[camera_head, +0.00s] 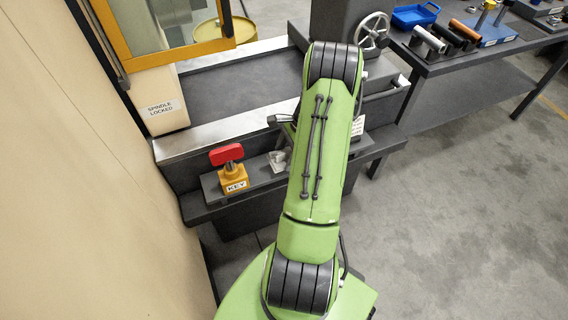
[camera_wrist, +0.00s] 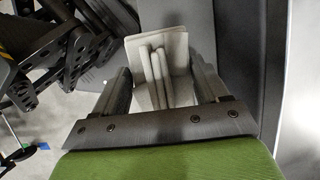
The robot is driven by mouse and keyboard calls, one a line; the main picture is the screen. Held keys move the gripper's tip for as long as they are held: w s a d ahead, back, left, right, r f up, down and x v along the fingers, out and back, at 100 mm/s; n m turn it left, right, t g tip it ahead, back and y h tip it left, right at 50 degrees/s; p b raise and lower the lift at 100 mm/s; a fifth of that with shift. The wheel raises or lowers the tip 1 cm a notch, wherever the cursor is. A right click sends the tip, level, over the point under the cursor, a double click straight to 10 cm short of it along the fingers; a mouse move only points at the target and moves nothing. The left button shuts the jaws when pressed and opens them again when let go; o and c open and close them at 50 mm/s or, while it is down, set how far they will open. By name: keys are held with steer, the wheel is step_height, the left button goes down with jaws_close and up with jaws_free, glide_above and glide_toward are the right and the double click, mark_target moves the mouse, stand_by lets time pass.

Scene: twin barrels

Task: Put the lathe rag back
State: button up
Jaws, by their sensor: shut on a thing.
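The lathe rag (camera_wrist: 158,68) is a pale grey, folded piece with upright layers, between the two dark fingers of my gripper (camera_wrist: 160,82) in the wrist view. My gripper is shut on it. In the head view a small pale piece, apparently the rag (camera_head: 278,160), shows at the dark front shelf (camera_head: 207,196), just left of my green arm. I cannot tell whether it touches the shelf. My arm hides most of the gripper there and part of the shelf.
A red key in a yellow block (camera_head: 233,178) stands left of the rag. Behind is the lathe bed (camera_head: 225,90) with a handwheel (camera_head: 373,31). A white label (camera_head: 358,127) shows right of my arm. A workbench (camera_head: 460,60) with a blue tray (camera_head: 414,15) stands at right. Floor at right is clear.

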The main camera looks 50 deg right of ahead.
mark_target(286, 161)
step_height(286, 161, down, 4)
steer(key=shift+w+f+b, duration=0.15)
steer(key=shift+f+b, duration=0.1)
steer(key=shift+b, duration=0.3)
steer(key=shift+r, duration=0.1)
steer(key=o, duration=0.6)
steer(key=shift+f, duration=0.2)
steer(key=shift+c, duration=0.2)
steer(key=o, duration=0.5)
steer(key=shift+c, duration=0.2)
steer(key=shift+r, duration=0.15)
